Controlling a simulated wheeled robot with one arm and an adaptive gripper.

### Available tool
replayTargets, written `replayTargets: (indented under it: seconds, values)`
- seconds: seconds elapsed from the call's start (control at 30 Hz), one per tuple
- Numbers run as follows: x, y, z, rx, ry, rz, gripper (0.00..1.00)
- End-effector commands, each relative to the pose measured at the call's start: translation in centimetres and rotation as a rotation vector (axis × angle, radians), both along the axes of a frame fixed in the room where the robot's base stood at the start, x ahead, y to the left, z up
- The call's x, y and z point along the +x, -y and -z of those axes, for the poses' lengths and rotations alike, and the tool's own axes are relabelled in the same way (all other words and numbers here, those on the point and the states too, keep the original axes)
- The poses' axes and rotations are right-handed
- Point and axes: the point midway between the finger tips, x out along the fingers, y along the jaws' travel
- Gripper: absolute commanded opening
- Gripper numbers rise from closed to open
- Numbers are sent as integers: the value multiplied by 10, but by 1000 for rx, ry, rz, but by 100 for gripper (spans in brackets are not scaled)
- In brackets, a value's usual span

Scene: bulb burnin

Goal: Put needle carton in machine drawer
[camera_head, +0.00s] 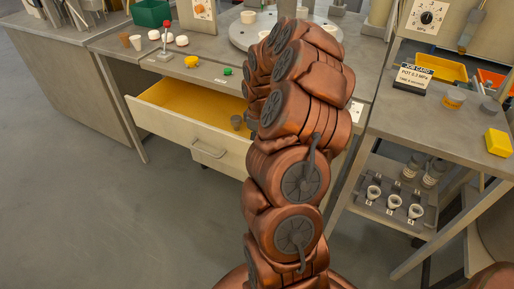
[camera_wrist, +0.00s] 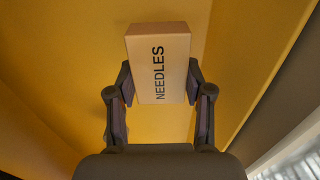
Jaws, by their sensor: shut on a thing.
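The needle carton (camera_wrist: 150,42) is a light tan box marked NEEDLES, seen in the wrist view. My gripper (camera_wrist: 160,88) is shut on it, with one finger against each side. Behind the carton is the yellow inside of the machine drawer (camera_wrist: 60,45). In the head view the drawer (camera_head: 190,99) is pulled open under the machine's table, with a yellow floor and a pale front. My arm hides the drawer's right part, my gripper and the carton in that view. I cannot tell whether the carton touches the drawer floor.
A small grey thing (camera_head: 236,122) shows near the drawer's front, beside my arm. The drawer handle (camera_head: 209,151) faces the open floor. A table with a job card (camera_head: 413,78) and a yellow block (camera_head: 497,142) stands at right. A green bin (camera_head: 151,13) is at the back left.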

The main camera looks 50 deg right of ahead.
Motion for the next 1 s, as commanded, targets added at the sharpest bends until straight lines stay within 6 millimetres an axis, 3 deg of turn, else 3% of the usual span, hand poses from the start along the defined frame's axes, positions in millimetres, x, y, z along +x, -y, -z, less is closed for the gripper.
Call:
replayTargets:
  seconds: [0.37,0.77,0.8,1.0]
  values:
    - [-1,-1,39,2,-3,-2,17]
    - [0,0,44,0,1,-1,17]
    - [0,0,44,0,1,-1,53]
    - [0,0,44,0,1,-1,74]
